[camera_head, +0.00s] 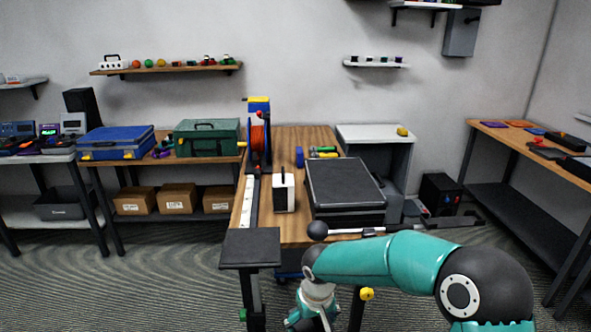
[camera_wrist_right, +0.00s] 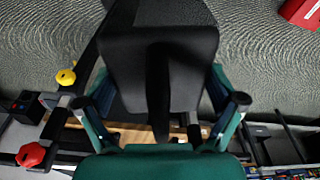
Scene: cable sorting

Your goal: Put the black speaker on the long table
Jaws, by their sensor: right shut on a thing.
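My right gripper (camera_wrist_right: 160,100) is shut on the black speaker (camera_wrist_right: 125,60), a dark box between its two teal fingers in the right wrist view. In the head view my right gripper (camera_head: 312,312) points down in front of the table's near edge; the speaker does not show clearly there. The speaker is over the floor, apart from the table. A long wooden table (camera_head: 300,138) runs away from me in the middle of the head view. My left gripper is not in view.
On the wooden table are a black case (camera_head: 345,185), a white-and-black box (camera_head: 284,190), a power strip (camera_head: 249,200) and a cable reel (camera_head: 259,135). A black square plate (camera_head: 250,248) sticks out at its near left. A side bench (camera_head: 490,132) stands right.

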